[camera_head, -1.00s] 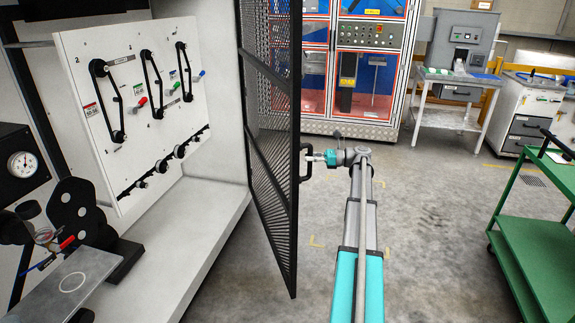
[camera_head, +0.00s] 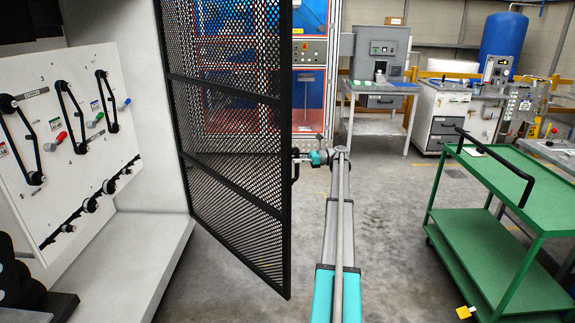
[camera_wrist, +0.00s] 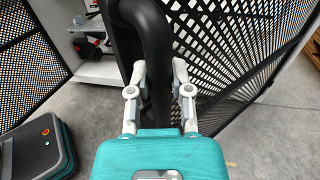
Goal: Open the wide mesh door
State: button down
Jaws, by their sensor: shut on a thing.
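The wide mesh door (camera_head: 225,128), a black frame with perforated mesh, stands ajar in the head view, hinged at the white cabinet's right edge and swung out toward me. Its black handle (camera_head: 295,168) is on the outer edge. My gripper (camera_head: 308,157) is at the handle. In the wrist view my gripper (camera_wrist: 160,92) has its two pale fingers on either side of the thick black handle bar (camera_wrist: 152,45), shut on it. The mesh door (camera_wrist: 235,45) fills the upper right there. The fingers' exact contact with the bar is partly hidden.
The open white cabinet (camera_head: 148,245) holds a panel (camera_head: 68,150) with black levers and coloured knobs. A green cart (camera_head: 495,215) stands at the right. A grey bench (camera_head: 380,90) and a red-and-blue cabinet (camera_head: 310,85) stand behind.

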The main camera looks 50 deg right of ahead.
jog(key=shift+d+f, duration=0.1)
jog(key=shift+d, duration=0.05)
jog(key=c, duration=0.6)
grip_release()
jog(key=shift+w+f, duration=0.1)
jog(key=shift+f, duration=0.05)
jog(key=shift+o, duration=0.3)
jog(key=shift+d, duration=0.1)
jog(key=v, duration=0.7)
jog(key=shift+d, duration=0.15)
